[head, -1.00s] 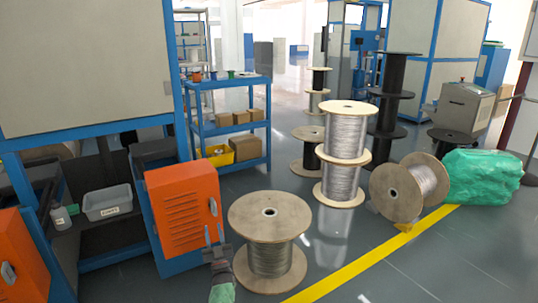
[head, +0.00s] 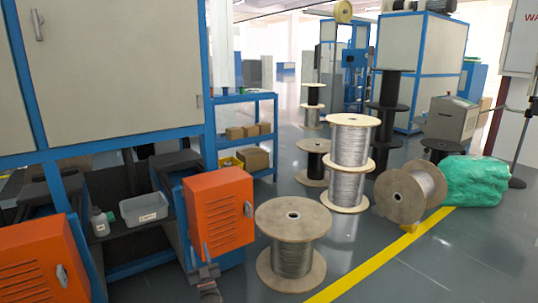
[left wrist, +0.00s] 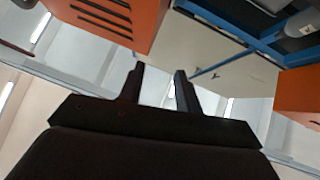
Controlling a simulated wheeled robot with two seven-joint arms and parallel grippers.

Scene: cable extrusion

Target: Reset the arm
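My left gripper (head: 206,254) shows at the bottom of the head view, pointing up in front of the orange box (head: 218,212). In the left wrist view its two dark fingers (left wrist: 160,80) stand apart with an empty gap between them. Nothing is held in it. Most of the left arm is below the frame. My right gripper and right arm are not in the head view.
A wooden cable spool (head: 293,222) stands on the floor right of the left gripper. Stacked spools (head: 350,160), a tilted spool (head: 410,192) and a green wrapped bundle (head: 480,180) are beyond. A grey bin (head: 144,208) sits left. Floor right of the yellow line (head: 375,262) is clear.

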